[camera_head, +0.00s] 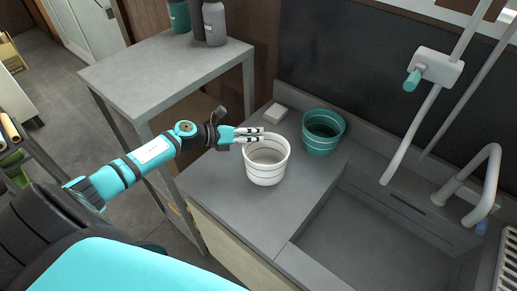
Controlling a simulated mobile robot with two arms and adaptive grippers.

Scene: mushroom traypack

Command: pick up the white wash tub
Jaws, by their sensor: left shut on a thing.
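The white wash tub (266,170) is a round, open, empty tub with thin dark rings. It is upright at the counter, left of the sink; whether its base touches the counter is hard to tell. My left gripper (252,136) reaches in from the left and is shut on the tub's back-left rim. My right gripper is not in view.
A teal tub (322,136) stands close behind and right of the white one. A small pale block (276,112) lies by the back wall. The sink (385,235) with its tap (478,190) is on the right. A grey side table (165,75) holds several bottles.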

